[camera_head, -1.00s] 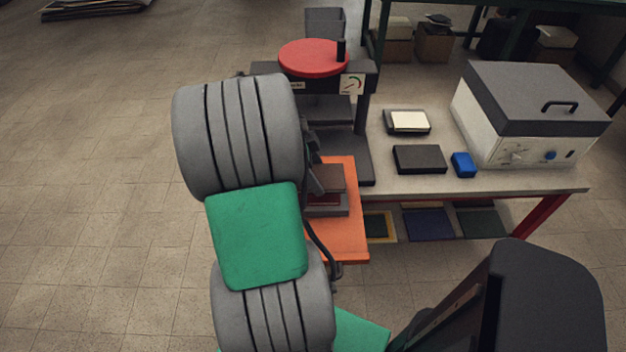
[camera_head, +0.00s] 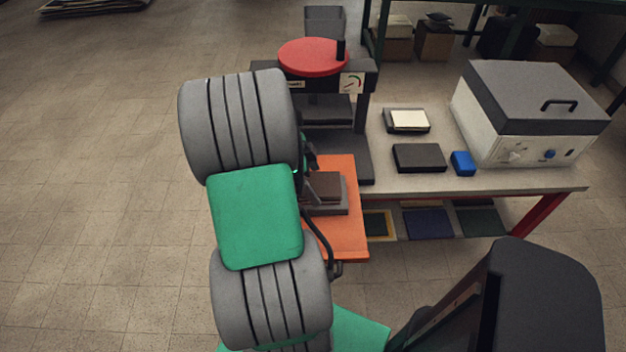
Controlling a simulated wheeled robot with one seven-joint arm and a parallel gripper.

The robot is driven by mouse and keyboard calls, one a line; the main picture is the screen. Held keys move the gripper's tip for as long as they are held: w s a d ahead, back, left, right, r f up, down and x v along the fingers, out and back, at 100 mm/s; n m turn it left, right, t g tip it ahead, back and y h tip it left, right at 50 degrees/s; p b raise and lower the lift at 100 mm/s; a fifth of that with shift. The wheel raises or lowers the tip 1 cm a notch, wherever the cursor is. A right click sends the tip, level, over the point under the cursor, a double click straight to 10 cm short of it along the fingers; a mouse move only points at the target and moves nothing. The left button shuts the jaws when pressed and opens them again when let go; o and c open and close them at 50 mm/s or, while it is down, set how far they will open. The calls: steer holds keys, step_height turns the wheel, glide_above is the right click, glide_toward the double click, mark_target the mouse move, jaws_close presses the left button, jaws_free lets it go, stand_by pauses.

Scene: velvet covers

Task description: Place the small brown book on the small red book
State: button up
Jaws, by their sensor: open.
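The small brown book (camera_head: 326,186) lies flat over a grey slab (camera_head: 330,209) on the orange board (camera_head: 346,240). The small red book cannot be made out now; the brown book covers the place where a reddish strip showed. My gripper (camera_head: 314,184) is open at the left side of the brown book. My arm hides most of the gripper and the left part of the stack, so I cannot tell whether a finger touches the book.
A press with a red round top (camera_head: 313,56) stands behind the board. Floor at left is clear.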

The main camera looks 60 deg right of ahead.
steer(key=shift+r, duration=0.1)
steer(key=v, duration=1.2)
steer(key=w+a+n+t, duration=0.2)
steer(key=w+a+n, duration=0.2)
steer(key=a+n, duration=0.3)
steer(key=w+a+r+n+t, duration=0.1)
steer(key=w+a+n, duration=0.3)
steer(key=a+n, duration=0.3)
steer(key=w+a+r+n+t, duration=0.1)
steer(key=w+a+n+t, duration=0.1)
steer(key=w+a+n, duration=0.3)
steer(key=a+n, duration=0.1)
steer(key=a, duration=0.3)
steer(key=shift+n+t+p, duration=0.3)
steer(key=shift+n+p, duration=0.05)
steer(key=shift+n, duration=0.05)
steer(key=a+n, duration=0.3)
steer(key=a, duration=0.1)
steer(key=s+a+n+t+y, duration=0.1)
steer(key=a+n, duration=0.2)
steer(key=a, duration=0.1)
steer(key=a+f+n+y, duration=0.1)
steer(key=a+n, duration=0.3)
steer(key=a, duration=0.1)
steer(key=shift+s+t, duration=0.3)
steer(key=shift+c, duration=0.2)
